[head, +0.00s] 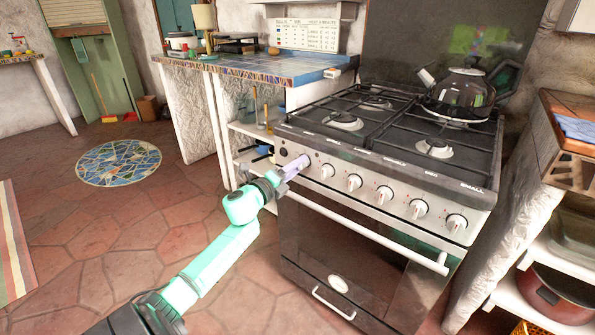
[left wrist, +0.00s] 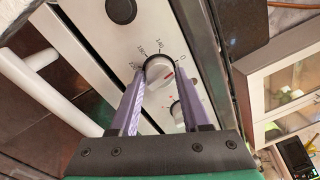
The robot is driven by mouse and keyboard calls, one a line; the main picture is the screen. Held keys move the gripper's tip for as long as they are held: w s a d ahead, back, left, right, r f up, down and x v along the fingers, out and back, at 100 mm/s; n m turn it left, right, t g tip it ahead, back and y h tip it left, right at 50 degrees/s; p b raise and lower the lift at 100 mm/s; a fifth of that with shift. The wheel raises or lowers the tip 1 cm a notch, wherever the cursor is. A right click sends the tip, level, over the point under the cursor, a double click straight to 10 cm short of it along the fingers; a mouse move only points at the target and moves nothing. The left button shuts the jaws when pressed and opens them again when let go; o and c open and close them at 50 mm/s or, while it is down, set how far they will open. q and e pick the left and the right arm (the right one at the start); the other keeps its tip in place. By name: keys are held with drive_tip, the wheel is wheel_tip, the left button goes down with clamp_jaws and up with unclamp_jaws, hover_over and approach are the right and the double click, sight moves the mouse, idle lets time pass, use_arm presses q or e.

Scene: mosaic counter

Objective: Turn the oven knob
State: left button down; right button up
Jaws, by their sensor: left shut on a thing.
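The stove (head: 345,265) stands at the right in the head view, with a row of several pale knobs along its front panel. My left gripper (head: 300,163) is at the left end of this row and covers most of the knob there. My right gripper is not in view.
An oven door handle (head: 365,235) runs below the knobs. A black kettle (head: 460,95) stands on the back right burner. A neighbouring knob (head: 327,171) is close to the right of my gripper. Floor to the left is open.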

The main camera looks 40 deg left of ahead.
use_arm(q)
drive_tip(key=shift+f+m+b, duration=0.15)
drive_tip(key=shift+m+b, duration=0.25)
drive_tip(key=shift+m, duration=0.8)
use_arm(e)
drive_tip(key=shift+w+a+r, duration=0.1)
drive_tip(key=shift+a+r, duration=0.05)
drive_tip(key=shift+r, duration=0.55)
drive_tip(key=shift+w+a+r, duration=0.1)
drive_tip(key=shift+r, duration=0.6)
use_arm(q)
drive_tip(key=shift+c, duration=1.9)
unclamp_jaws()
drive_tip(key=shift+s, duration=0.3)
drive_tip(key=s+p, duration=0.1)
drive_tip(key=s, duration=1.3)
drive_tip(key=shift+a+f, duration=0.25)
drive_tip(key=shift+a, duration=0.05)
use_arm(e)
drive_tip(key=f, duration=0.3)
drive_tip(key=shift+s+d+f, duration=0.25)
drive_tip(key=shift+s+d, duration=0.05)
